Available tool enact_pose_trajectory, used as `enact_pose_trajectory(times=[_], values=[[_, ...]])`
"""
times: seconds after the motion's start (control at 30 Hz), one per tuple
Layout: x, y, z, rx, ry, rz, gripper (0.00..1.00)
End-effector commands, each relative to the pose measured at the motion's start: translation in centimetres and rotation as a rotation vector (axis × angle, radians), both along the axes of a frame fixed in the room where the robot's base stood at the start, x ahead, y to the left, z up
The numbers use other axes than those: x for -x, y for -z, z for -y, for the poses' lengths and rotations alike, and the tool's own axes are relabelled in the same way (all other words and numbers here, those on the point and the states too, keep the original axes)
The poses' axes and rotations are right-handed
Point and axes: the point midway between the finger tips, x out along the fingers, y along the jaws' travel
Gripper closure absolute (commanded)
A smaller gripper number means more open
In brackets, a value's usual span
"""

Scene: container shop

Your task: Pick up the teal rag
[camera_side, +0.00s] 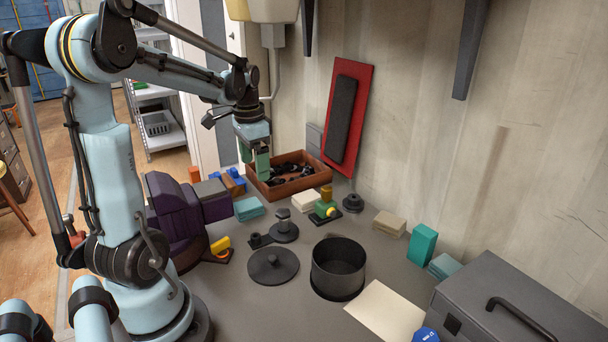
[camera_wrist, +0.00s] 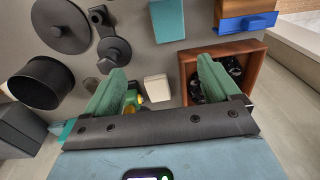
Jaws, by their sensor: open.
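A folded teal rag (camera_side: 248,208) lies flat on the grey bench beside the purple machine in the side view. It appears to be the flat teal piece (camera_wrist: 167,20) at the top of the wrist view, ahead of my fingertips. A second, paler teal folded piece (camera_side: 444,265) lies near the grey toolbox; I cannot tell which is meant. My gripper (camera_side: 255,162) (camera_wrist: 162,68) is open and empty, its green fingers raised above the bench near the wooden tray. It is apart from both pieces.
The wooden tray (camera_side: 252,181) with dark parts stands beneath and beside my gripper. A purple machine (camera_side: 180,215), black pot (camera_side: 338,267), round lid (camera_side: 272,266), cream block (camera_side: 305,202), teal box (camera_side: 422,243) and toolbox (camera_side: 480,295) crowd the bench. The wall rises behind.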

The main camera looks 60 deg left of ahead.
Motion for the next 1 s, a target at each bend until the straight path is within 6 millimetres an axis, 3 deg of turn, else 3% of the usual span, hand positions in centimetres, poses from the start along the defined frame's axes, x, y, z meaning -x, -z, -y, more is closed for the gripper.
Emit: enact_pose_trajectory(times=[0.03,0.2,0.6,1.0], values=[[0.4,0.3,-1.1,0.012,-0.005,-0.015,0.11],[1.0,0.9,-2.3,0.033,0.0,-0.038,0.11],[1.1,6.2,-2.3,0.033,0.001,-0.038,0.11],[1.5,9.0,-2.3,0.032,0.001,-0.037,0.11]])
